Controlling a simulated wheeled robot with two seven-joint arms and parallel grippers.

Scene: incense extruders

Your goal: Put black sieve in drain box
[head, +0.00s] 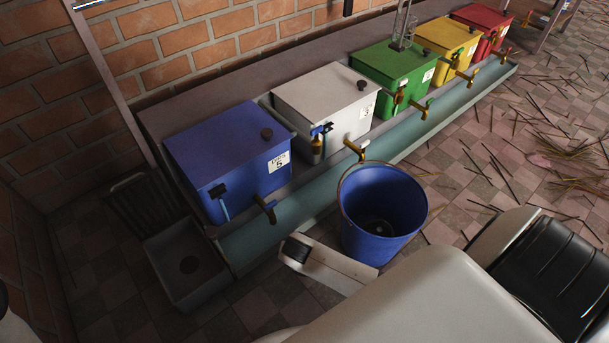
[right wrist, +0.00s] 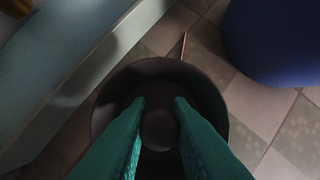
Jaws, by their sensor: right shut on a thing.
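The black sieve (right wrist: 112,88) is a round dark bowl in the right wrist view, above the tiled floor. My right gripper (right wrist: 160,101) has its two teal fingers over the sieve and is shut on it; the exact contact is dark. My left gripper is not in view.
A blue bucket (head: 352,222) stands right of my right forearm; it also shows in the right wrist view (right wrist: 275,40). A long trough (head: 300,212) runs below blue (head: 215,165), white, green, yellow and red tap boxes. A dark slatted rack (head: 135,205) leans behind the grey box.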

